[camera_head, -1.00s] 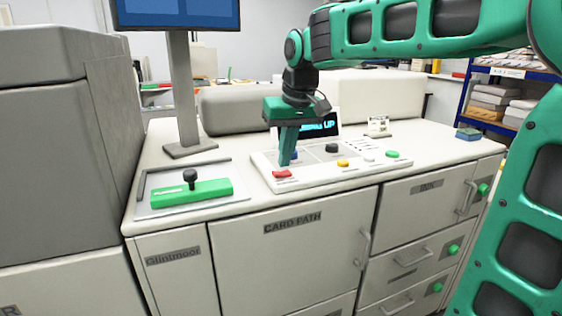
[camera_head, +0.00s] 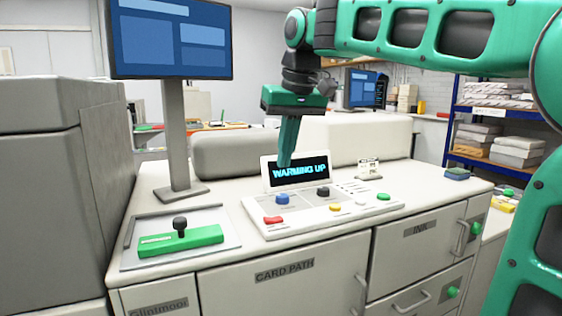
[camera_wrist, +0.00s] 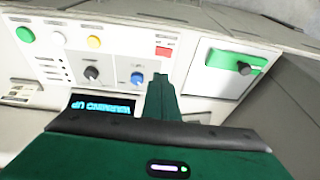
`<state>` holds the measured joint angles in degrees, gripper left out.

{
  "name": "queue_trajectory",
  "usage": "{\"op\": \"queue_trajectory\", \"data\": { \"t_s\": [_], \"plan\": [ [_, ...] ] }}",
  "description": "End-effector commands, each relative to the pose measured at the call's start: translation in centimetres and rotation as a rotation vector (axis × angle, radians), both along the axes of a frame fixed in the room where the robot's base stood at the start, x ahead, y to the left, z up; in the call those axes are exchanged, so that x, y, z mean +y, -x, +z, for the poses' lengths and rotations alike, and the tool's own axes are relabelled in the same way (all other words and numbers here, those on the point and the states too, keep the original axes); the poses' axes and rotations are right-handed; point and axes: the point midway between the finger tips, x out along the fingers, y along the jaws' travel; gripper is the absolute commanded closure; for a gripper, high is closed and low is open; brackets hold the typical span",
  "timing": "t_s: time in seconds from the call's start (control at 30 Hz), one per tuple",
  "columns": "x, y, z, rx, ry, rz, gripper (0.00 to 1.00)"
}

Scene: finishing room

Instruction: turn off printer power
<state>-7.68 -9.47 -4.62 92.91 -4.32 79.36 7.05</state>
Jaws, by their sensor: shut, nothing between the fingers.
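The printer's control panel (camera_head: 300,217) lies on the white cabinet top. Its screen (camera_head: 298,171) reads "WARMING UP". My gripper (camera_head: 285,163) is shut and empty, pointing down above the panel, in front of the screen's left part. Which control is the power is not readable.
A green block with a black knob (camera_head: 180,238) sits on a tray left of the panel. A monitor (camera_head: 170,38) stands on a post behind it. A small white card stand (camera_head: 369,168) and a dark blue box (camera_head: 457,173) stand to the right.

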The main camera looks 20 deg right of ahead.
Motion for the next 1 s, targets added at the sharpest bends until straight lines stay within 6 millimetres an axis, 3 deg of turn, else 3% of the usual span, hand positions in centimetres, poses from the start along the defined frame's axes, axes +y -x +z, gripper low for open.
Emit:
{"op": "queue_trajectory", "data": {
  "t_s": [0.23,0.37,0.47,0.6,0.7,0.9,1.0],
  "plan": [
    [-0.5,0.3,-0.5,0.004,-0.001,-0.011,1.00],
    [-2.9,2.1,-3.2,0.034,-0.006,-0.070,1.00],
    [-6.1,5.0,-7.1,0.074,-0.014,-0.154,1.00],
    [-10.4,11.2,-14.0,0.142,-0.026,-0.290,1.00],
    [-12.6,16.0,-18.7,0.188,-0.033,-0.380,1.00],
    [-14.2,24.2,-25.9,0.262,-0.043,-0.505,1.00],
    [-14.3,26.6,-27.8,0.283,-0.046,-0.538,1.00]
  ]
}}
